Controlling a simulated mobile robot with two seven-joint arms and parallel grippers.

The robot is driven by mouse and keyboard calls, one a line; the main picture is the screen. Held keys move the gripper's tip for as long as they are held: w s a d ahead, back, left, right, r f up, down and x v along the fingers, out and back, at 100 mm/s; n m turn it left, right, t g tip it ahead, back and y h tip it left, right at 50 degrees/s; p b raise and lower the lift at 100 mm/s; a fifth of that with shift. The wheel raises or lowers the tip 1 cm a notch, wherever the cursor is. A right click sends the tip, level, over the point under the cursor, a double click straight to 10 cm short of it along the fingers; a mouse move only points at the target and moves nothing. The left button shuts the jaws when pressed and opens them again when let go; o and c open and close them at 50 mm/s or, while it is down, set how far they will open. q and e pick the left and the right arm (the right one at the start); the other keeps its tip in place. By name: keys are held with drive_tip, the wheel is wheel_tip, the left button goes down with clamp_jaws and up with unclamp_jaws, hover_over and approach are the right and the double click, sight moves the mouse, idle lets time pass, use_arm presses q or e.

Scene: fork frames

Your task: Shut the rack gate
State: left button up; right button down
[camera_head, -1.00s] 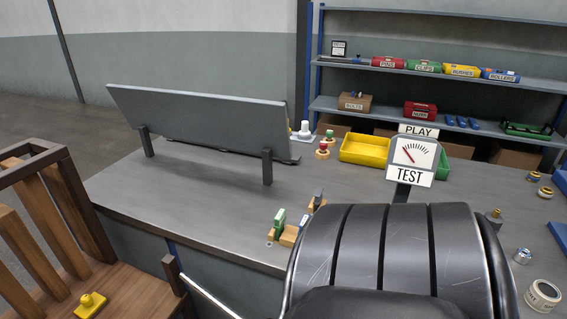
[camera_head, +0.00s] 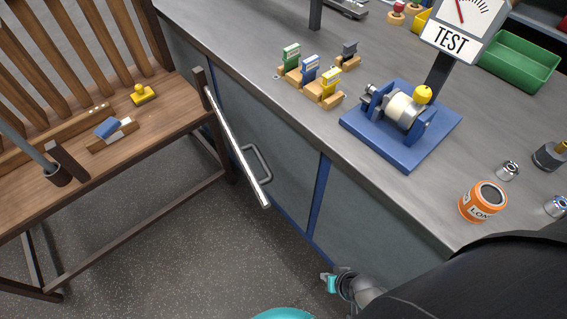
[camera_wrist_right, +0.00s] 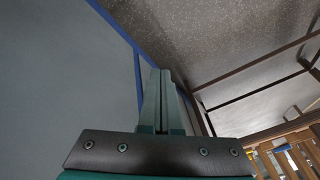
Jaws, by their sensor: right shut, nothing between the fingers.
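I take the panel with a pale metal top edge (camera_head: 236,145) at the bench front, in the head view, to be the rack gate. It stands out at an angle from the bench's grey front, beside the wooden seat. A dark bar handle (camera_head: 259,163) is on its right face. My right gripper (camera_head: 329,284) is low in front of the bench, to the right of the gate and apart from it. In the right wrist view its fingers (camera_wrist_right: 161,103) are together and empty, near a grey panel with blue edging (camera_wrist_right: 75,75). My left gripper is not identifiable.
A wooden seat (camera_head: 165,112) stands left of the gate, holding a yellow stamp and a blue-and-wood block. The bench top (camera_head: 240,52) carries a blue fixture (camera_head: 435,137) and an orange can (camera_head: 483,202). Speckled floor (camera_head: 180,235) is open below the gate.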

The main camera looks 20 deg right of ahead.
use_arm(q)
drive_tip(key=w+d+t+b, duration=0.1)
drive_tip(key=w+b, duration=0.8)
drive_tip(key=b, duration=0.2)
use_arm(e)
drive_tip(key=w+d+r+m+t+y, duration=0.1)
drive_tip(key=w+r+m+t, duration=0.15)
drive_tip(key=w, duration=0.55)
drive_tip(key=w+d+r+m+t, duration=0.1)
drive_tip(key=w+r+m+t, duration=0.15)
drive_tip(key=w, duration=0.55)
drive_tip(key=w+r+m+t+y+b, duration=0.2)
drive_tip(key=w+r+t+b, duration=0.1)
drive_tip(key=r+b, duration=0.3)
drive_tip(key=w+r+m+t+y+b, duration=0.1)
drive_tip(key=w+r+t+b, duration=0.25)
drive_tip(key=r, duration=0.45)
use_arm(q)
wheel_tip(320, 180, up, 7)
drive_tip(key=t, duration=0.1)
drive_tip(key=shift+w+d+p, duration=0.2)
drive_tip(key=shift+w+p, duration=0.1)
drive_tip(key=shift+w, duration=0.1)
use_arm(e)
drive_tip(key=w+a+f, duration=0.1)
drive_tip(key=w+a, duration=0.5)
drive_tip(key=w, duration=0.2)
drive_tip(key=shift+a+f, duration=0.15)
